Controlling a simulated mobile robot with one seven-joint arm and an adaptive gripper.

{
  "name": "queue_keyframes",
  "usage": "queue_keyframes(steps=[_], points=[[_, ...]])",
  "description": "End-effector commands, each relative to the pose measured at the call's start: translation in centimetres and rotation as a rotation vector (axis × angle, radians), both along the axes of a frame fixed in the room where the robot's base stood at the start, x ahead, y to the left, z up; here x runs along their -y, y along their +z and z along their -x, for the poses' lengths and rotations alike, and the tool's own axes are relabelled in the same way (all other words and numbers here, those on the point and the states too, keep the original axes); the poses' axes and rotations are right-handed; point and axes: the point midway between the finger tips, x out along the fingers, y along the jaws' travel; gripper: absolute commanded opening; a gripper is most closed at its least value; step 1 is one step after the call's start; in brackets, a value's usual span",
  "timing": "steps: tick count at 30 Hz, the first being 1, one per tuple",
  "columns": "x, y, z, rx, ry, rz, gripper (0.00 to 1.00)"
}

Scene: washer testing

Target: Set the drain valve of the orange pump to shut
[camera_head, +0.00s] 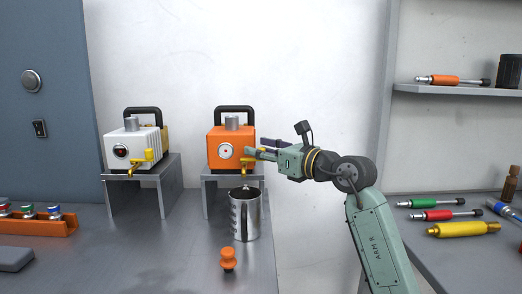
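The orange pump (218,148) stands on a grey metal stand at the middle, with a black carry handle on top and a round white dial on its front. Its yellow drain valve (247,166) shows at the lower right of the front. The valve is partly hidden by my gripper, and I cannot tell its setting. My gripper (255,147) reaches in from the right, with its fingertips at the pump's right front, just above the valve. Its two fingers look apart, with nothing seen between them. Whether a finger touches the valve is unclear.
A metal jug (244,216) stands below the orange pump's valve, in front of the stand (212,195). An orange knob-shaped piece (228,260) stands nearer. A white pump (147,141) with a yellow valve (140,168) is at left. Tools lie on the right bench (420,252).

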Motion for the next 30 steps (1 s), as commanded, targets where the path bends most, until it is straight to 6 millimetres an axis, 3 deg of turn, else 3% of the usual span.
queue_keyframes(steps=[16, 21, 30], points=[[7.3, 0.0, 7.0, 0.000, -0.004, 0.000, 0.37], [8.2, 0.0, 8.0, 0.001, -0.002, -0.001, 0.37], [8.3, 0.0, 8.2, 0.000, -0.001, 0.000, 0.37]])
